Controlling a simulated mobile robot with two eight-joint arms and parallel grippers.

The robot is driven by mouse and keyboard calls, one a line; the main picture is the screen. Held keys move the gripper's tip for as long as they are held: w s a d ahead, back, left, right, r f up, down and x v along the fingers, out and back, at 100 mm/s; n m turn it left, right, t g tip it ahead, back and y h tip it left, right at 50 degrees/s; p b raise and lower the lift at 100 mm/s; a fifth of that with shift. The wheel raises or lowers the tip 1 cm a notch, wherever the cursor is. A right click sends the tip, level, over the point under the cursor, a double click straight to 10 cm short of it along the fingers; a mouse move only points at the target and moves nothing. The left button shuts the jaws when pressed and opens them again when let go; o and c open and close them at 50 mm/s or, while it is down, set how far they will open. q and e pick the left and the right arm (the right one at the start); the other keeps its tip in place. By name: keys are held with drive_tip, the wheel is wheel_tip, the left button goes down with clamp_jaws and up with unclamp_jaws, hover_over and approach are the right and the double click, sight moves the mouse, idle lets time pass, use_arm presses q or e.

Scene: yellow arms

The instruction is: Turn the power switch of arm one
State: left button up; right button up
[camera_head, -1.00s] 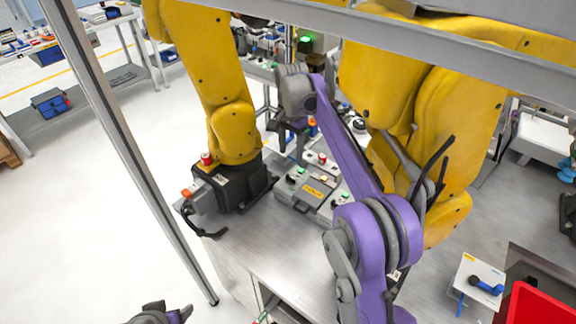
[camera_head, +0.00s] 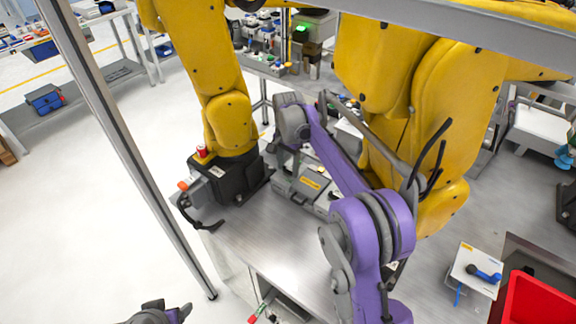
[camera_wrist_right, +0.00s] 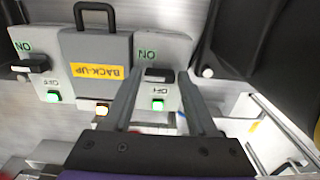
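In the wrist view, a grey switch panel (camera_wrist_right: 176,52) marked ON and OFF carries a black rotary switch (camera_wrist_right: 158,75) and a lit green lamp (camera_wrist_right: 157,104). My right gripper (camera_wrist_right: 160,68) is open, with one finger on each side of this switch; contact cannot be told. A similar panel (camera_wrist_right: 55,42) to the left has another black switch (camera_wrist_right: 32,64) and a green lamp. Between them is a grey box (camera_wrist_right: 97,45) labelled BACK-UP. In the head view my right gripper (camera_head: 282,160) is over the grey control unit (camera_head: 305,184). My left gripper (camera_head: 160,314) is cut off at the bottom edge.
A yellow robot arm (camera_head: 228,110) stands on a black base left of the control unit; a larger yellow arm (camera_head: 425,110) is close on the right. A metal post (camera_head: 125,150) rises at left. The table front (camera_head: 270,245) is clear. A red bin (camera_head: 535,300) is at lower right.

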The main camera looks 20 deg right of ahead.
clamp_jaws()
drive_tip(key=shift+n, duration=0.3)
drive_tip(key=n, duration=0.8)
drive_tip(key=shift+w+n, duration=0.1)
drive_tip(key=shift+n, duration=0.3)
drive_tip(key=n, duration=0.4)
drive_tip(key=shift+n, duration=2.2)
